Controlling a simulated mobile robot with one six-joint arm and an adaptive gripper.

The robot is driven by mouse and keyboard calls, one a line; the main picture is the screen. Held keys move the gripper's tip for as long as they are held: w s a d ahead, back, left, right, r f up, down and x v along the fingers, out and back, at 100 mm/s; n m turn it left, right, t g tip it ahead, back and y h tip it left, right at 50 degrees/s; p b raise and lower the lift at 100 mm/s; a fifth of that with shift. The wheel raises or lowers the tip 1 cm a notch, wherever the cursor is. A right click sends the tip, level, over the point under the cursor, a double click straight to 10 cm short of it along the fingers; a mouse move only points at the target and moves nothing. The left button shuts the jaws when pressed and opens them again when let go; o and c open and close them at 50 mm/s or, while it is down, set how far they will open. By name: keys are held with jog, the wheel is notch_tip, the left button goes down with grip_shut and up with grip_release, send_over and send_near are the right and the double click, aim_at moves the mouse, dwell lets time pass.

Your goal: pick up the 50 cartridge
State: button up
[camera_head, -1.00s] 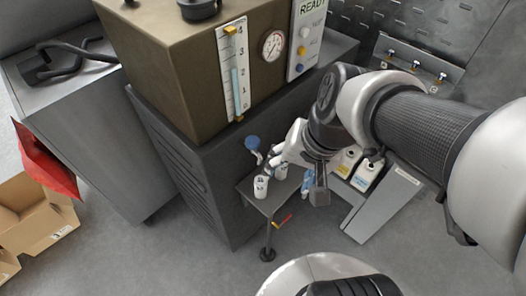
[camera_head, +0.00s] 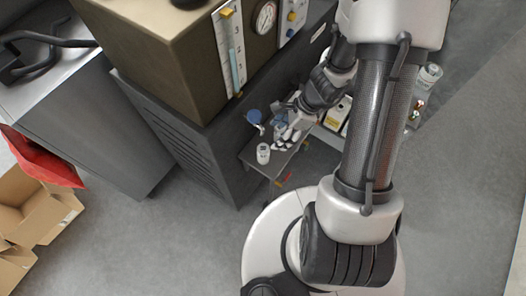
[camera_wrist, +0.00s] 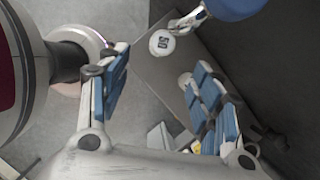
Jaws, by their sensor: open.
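The 50 cartridge, a white cylinder with "50" on its round top (camera_wrist: 162,42), stands upright near the edge of a small grey shelf (camera_wrist: 150,72) in the wrist view. In the head view a white cartridge (camera_head: 263,153) stands on the shelf's front part, apparently the same one. My gripper (camera_wrist: 163,65) is open, its blue-padded fingers spread to either side. The 50 cartridge shows beyond the gap between them, not held. A second white cartridge (camera_wrist: 186,80) is partly hidden behind the right finger. In the head view my gripper (camera_head: 288,137) is right of the cartridge.
A blue knob (camera_head: 254,116) on a metal stem stands close behind the cartridge; it also shows large in the wrist view (camera_wrist: 232,6). The dark washer cabinet (camera_head: 185,130) rises left of the shelf. White bottles (camera_head: 337,112) stand to the right. Open floor lies in front.

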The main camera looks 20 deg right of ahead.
aim_at(264, 148)
jog(key=b+x, duration=0.6)
jog(key=x, duration=0.7)
jog(key=shift+w, duration=0.2)
jog(key=shift+r, duration=0.1)
jog(key=c, duration=1.2)
